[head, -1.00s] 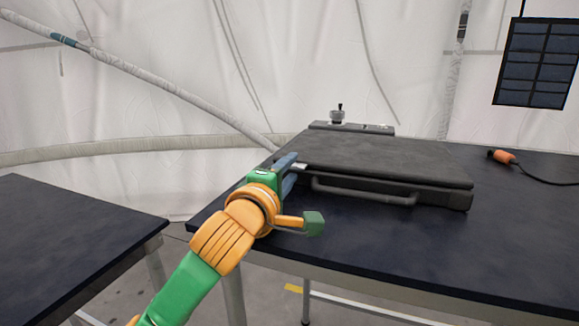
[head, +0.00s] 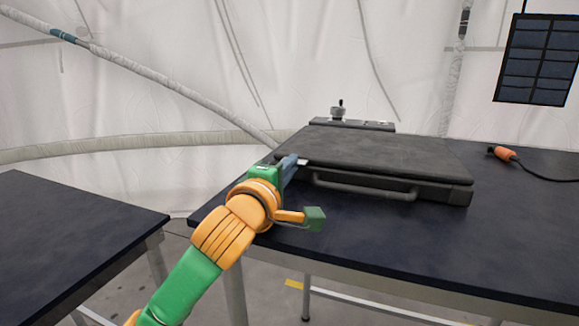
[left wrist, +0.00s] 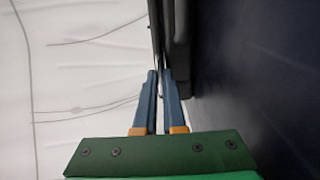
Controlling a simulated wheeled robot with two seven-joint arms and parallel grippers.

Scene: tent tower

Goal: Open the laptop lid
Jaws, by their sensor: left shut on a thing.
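The laptop (head: 390,160) is a flat dark grey case with a carry handle on its front edge. It lies on the dark table, its lid down. My left gripper (head: 290,166) is at the laptop's front left corner, its two blue fingers close together. In the left wrist view the fingertips (left wrist: 160,74) pinch at the laptop's dark edge (left wrist: 180,20), so the gripper is shut on the lid's edge. The exact contact is thin and partly hidden by the fingers. My right gripper is not in view.
The dark table (head: 400,248) has free room in front of the laptop. A device with a knob (head: 338,113) stands behind it. An orange plug with a black cable (head: 503,153) lies to the right. Another dark table (head: 70,230) stands at the left, across a gap.

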